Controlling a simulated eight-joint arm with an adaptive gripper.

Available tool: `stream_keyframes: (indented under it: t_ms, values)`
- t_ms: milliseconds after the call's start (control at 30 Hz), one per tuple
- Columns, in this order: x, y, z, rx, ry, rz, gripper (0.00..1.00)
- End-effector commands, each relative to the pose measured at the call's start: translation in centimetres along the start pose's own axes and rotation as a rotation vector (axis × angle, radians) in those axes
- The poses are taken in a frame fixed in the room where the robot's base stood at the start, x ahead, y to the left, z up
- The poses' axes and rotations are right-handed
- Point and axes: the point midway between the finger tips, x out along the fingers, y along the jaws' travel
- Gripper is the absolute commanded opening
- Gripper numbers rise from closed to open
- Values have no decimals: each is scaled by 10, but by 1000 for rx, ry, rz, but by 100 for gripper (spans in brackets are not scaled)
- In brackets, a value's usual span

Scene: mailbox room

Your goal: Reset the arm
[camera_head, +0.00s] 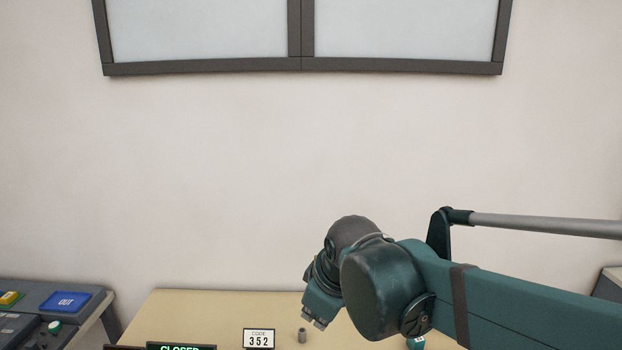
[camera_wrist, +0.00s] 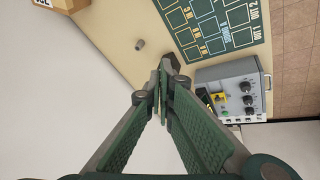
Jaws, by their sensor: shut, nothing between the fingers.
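My arm (camera_head: 510,300) reaches in from the right in the head view and bends down at the wrist (camera_head: 375,280) over the tan table (camera_head: 220,308). In the wrist view my gripper (camera_wrist: 161,88) is shut, with its fingertips together and nothing between them. The fingers are over the edge of the table, apart from the things on it. In the head view the fingers cannot be made out clearly.
A small grey cylinder (camera_head: 302,335) stands on the table beside a "CODE 352" sign (camera_head: 259,339). A "CLOSED" sign (camera_head: 181,347) is at the lower edge. A blue "OUT" tray (camera_head: 67,301) is at left. The wrist view shows a dark green marked mat (camera_wrist: 210,28), a grey knobbed box (camera_wrist: 235,88) and a cardboard box (camera_wrist: 62,12).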

Motion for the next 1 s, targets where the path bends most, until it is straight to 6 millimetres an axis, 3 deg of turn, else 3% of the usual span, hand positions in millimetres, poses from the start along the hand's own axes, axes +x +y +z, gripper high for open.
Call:
stream_keyframes:
  t_ms: [100,367,700,1000]
  values:
    - [-7,6,32,114,2,29,0]
    - [-20,14,95,363,17,94,0]
    - [-30,12,175,686,49,179,0]
    - [-33,4,229,919,84,242,0]
